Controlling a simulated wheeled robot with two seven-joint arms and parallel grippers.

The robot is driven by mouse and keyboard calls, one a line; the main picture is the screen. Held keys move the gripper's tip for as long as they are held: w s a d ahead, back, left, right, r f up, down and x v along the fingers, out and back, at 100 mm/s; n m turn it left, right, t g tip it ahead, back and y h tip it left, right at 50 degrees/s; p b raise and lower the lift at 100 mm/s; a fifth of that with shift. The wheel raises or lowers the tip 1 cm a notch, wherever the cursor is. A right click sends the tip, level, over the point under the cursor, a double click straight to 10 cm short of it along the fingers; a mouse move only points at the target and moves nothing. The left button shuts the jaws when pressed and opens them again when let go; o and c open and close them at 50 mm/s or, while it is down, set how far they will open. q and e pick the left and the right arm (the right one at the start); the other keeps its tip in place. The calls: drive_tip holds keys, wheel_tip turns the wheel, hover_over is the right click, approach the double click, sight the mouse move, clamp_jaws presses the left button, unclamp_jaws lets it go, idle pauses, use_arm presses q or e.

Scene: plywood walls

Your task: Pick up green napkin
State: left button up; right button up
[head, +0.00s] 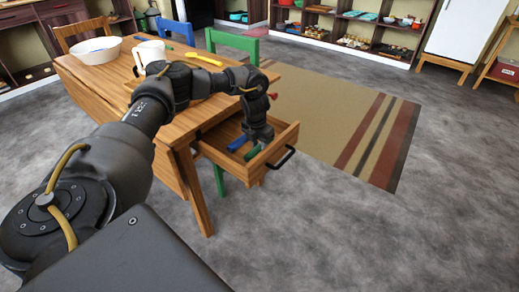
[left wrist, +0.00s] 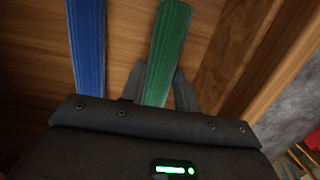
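The green napkin (head: 252,153) is a narrow folded strip in the open table drawer (head: 277,155). In the left wrist view the green napkin (left wrist: 168,45) runs down between my two grey fingers. My left gripper (head: 257,134) is low inside the drawer, over the napkin. In the left wrist view its fingers (left wrist: 160,68) stand apart, one on each side of the napkin, and I see no firm grip. The napkin's near end is hidden behind the gripper body. My right gripper is not in view.
A similar blue strip (head: 237,143) lies beside the green one, to the left in the left wrist view (left wrist: 87,45). The drawer's walls are close around the gripper. The wooden table (head: 110,75) holds a white bowl (head: 95,50) and a white pitcher (head: 150,53). The floor to the right is clear.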

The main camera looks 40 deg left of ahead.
sight(259, 146)
use_arm(q)
drive_tip(key=c, duration=0.3)
